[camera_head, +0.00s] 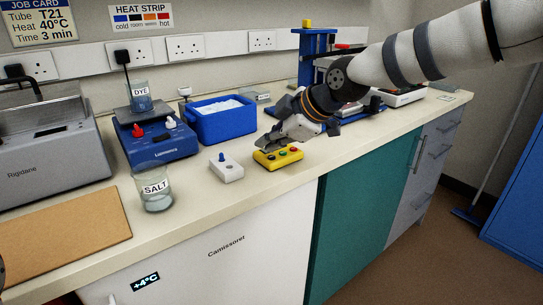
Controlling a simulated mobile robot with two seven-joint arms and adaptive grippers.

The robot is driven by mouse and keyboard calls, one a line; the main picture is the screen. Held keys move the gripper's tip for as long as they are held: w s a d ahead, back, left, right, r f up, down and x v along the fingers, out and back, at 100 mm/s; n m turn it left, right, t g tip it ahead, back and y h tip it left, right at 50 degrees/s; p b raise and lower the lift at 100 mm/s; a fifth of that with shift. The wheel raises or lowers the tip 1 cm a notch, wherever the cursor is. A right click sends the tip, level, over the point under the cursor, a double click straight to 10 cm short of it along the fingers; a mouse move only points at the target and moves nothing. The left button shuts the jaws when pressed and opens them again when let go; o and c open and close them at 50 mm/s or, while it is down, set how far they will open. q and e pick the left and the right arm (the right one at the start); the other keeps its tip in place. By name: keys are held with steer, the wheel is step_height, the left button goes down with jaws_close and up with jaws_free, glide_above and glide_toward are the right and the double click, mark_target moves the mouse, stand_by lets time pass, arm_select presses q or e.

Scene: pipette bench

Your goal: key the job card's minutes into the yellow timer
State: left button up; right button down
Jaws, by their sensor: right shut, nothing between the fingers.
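The job card (38,22) on the wall at the upper left reads Tube T21, Heat 40°C, Time 3 min. The yellow timer (268,163) lies near the front of the bench, with small coloured buttons on top, a green and a red one among them. My right gripper (270,142) is shut and empty, with its tips low at the timer's left part. I cannot tell whether they touch a button. The gripper hides some of the timer's top.
A white box with a blue knob (227,172) stands just left of the timer. Left of it are a SALT beaker (156,198) and a blue heater (160,147) bearing a DYE beaker (140,103). A blue tub (222,128) stands behind.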

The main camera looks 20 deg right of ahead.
mark_target(270, 160)
stand_by(0.6)
arm_select(q)
steer(key=shift+w, duration=0.1)
arm_select(e)
steer(key=shift+f, duration=0.45)
steer(key=shift+f, duration=0.25)
arm_select(q)
steer(key=shift+r, duration=0.1)
arm_select(e)
steer(key=shift+r, duration=0.75)
arm_select(q)
steer(key=shift+w+r, duration=0.2)
arm_select(e)
steer(key=shift+f, duration=0.1)
arm_select(q)
steer(key=shift+w+r+t+p, duration=0.4)
steer(key=shift+w+r+p, duration=0.1)
steer(key=shift+w+p, duration=0.1)
arm_select(e)
step_height(270, 160, up, 6)
